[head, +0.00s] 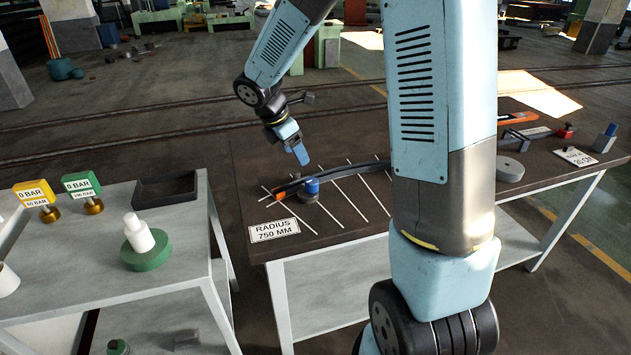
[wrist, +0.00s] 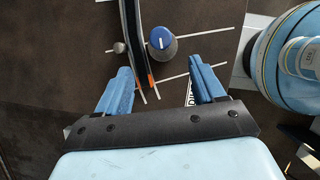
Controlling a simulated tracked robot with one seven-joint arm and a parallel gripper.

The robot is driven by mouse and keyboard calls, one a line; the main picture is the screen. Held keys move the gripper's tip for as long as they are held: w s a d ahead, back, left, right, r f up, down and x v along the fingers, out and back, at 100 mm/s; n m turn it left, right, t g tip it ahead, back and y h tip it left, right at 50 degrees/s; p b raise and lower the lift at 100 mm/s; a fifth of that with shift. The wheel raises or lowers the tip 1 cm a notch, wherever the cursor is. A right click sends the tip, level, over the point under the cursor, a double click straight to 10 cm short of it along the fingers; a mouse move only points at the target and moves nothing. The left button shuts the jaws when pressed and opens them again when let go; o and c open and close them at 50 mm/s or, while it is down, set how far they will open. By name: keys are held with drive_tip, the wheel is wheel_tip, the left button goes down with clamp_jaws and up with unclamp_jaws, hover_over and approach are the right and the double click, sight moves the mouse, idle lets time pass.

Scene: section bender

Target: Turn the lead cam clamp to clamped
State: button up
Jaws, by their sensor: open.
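A round blue knob with a white line on it (head: 312,186) stands on a grey base on the dark bench, beside the orange-tipped end of a dark curved bar (head: 290,187); I take it for the lead cam clamp. In the wrist view the knob (wrist: 160,38) is beyond my fingertips, right of the bar (wrist: 133,35), and its white line runs roughly along the picture's vertical. A small grey round pin (wrist: 119,47) is on the bar's other side. My gripper (head: 301,155) is open, with blue fingers apart and nothing between them, above the bench and clear of the knob.
White lines and a "RADIUS 750 MM" plate (head: 274,230) mark the bench. At its right end are a grey disc (head: 509,168), a blue block (head: 608,136) and another plate (head: 575,156). A grey side table (head: 190,262) at left holds gauges, a tray and a green-based white piece.

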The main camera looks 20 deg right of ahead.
sight(310, 181)
drive_tip(key=x, duration=1.3)
drive_tip(key=shift+f, duration=0.2)
drive_tip(key=shift+c, duration=0.3)
drive_tip(key=c, duration=0.6)
drive_tip(key=shift+d, duration=0.55)
drive_tip(key=shift+c, duration=0.8)
drive_tip(key=shift+a+m, duration=0.3)
drive_tip(key=shift+a, duration=0.3)
drive_tip(key=shift+c, duration=1.2)
